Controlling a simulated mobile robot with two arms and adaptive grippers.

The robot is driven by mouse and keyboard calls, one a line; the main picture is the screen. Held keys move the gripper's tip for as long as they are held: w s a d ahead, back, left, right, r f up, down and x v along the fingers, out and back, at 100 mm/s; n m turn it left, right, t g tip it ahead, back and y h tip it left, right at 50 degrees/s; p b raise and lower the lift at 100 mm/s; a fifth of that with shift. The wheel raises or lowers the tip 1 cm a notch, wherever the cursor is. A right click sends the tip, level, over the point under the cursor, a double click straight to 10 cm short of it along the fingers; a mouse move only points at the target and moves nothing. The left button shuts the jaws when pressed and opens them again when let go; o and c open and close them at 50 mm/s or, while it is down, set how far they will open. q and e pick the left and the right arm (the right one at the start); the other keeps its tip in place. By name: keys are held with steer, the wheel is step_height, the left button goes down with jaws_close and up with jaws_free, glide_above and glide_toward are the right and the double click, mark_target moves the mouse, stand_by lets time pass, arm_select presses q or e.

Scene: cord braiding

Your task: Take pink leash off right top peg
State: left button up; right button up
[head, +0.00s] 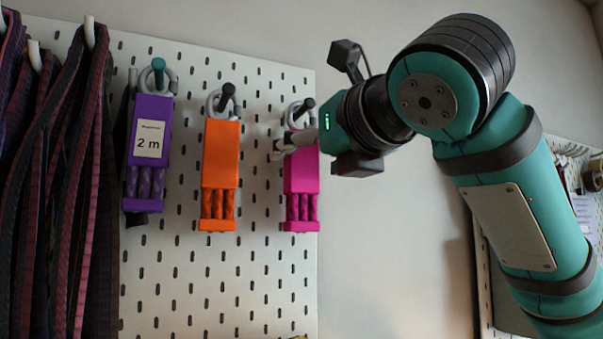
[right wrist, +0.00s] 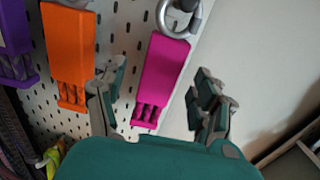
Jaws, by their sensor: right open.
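The pink leash (head: 301,175) hangs by a grey ring from the right top peg (head: 304,105) on a white pegboard. In the right wrist view the pink leash (right wrist: 162,72) hangs between the two open fingers, with its ring (right wrist: 180,16) above. My right gripper (head: 283,146) is at the upper part of the leash in the head view, coming from the right; it also shows in the right wrist view (right wrist: 158,100). I cannot tell whether a finger touches the leash. My left gripper is not in view.
An orange leash (head: 220,155) hangs on the peg to the left. A purple leash (head: 149,150) with a "2 m" label hangs further left. Dark braided cords (head: 60,180) hang at the far left. Bare wall (head: 390,250) lies right of the pegboard (head: 265,270).

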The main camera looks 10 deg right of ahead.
mark_target(306, 157)
steer(key=w, duration=0.2)
steer(key=w+p, duration=0.1)
steer(key=w, duration=0.1)
steer(key=shift+w+a+f, duration=0.1)
steer(key=shift+a+f, duration=0.05)
steer(key=shift+a, duration=0.15)
steer(key=shift+s, duration=0.2)
steer(key=shift+c, duration=0.9)
steer(key=c, duration=1.2)
